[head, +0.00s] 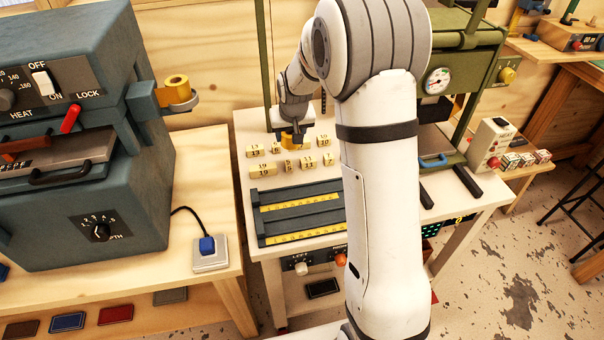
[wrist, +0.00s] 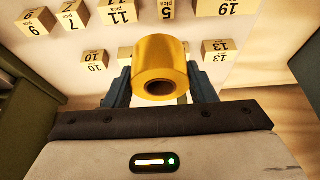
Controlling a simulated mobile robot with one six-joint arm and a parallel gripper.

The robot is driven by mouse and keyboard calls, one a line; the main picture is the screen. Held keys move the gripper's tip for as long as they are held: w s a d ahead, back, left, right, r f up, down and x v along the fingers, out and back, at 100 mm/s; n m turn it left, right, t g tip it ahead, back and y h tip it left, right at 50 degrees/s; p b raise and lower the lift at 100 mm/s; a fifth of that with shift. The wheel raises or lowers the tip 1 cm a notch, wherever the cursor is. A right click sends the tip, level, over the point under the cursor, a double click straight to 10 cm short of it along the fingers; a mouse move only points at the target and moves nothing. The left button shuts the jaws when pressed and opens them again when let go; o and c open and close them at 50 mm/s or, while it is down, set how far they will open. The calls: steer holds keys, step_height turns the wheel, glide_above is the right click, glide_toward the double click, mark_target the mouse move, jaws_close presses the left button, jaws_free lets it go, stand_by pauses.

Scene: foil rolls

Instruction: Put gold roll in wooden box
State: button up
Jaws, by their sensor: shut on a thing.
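A gold roll (wrist: 158,62) stands between the two fingers of my gripper (wrist: 162,78), its hollow core facing the wrist camera. The gripper is shut on it. In the head view my gripper (head: 293,138) is over the back of the white table, and part of the gold roll (head: 291,143) shows beside the fingers. I cannot tell whether the roll touches the table. Another gold roll (head: 177,86) sits on a holder at the side of the blue-grey machine. I cannot make out the wooden box for certain in either view.
Several numbered yellow blocks (head: 290,166) lie near the gripper on the white table (head: 244,200). A dark rack with yellow strips (head: 300,211) is in front of them. The blue-grey machine (head: 90,130) stands left, a green press (head: 455,75) right.

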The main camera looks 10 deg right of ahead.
steer(key=b, duration=0.1)
steer(key=w+b, duration=0.1)
steer(key=b, duration=0.1)
steer(key=w+b, duration=0.1)
steer(key=shift+w+a+r, duration=0.25)
steer(key=shift+a+r, duration=0.1)
step_height(320, 180, down, 9)
steer(key=shift+w+a+r+b, duration=0.1)
steer(key=shift+w+b, duration=0.05)
steer(key=shift+b, duration=0.75)
steer(key=o, duration=1)
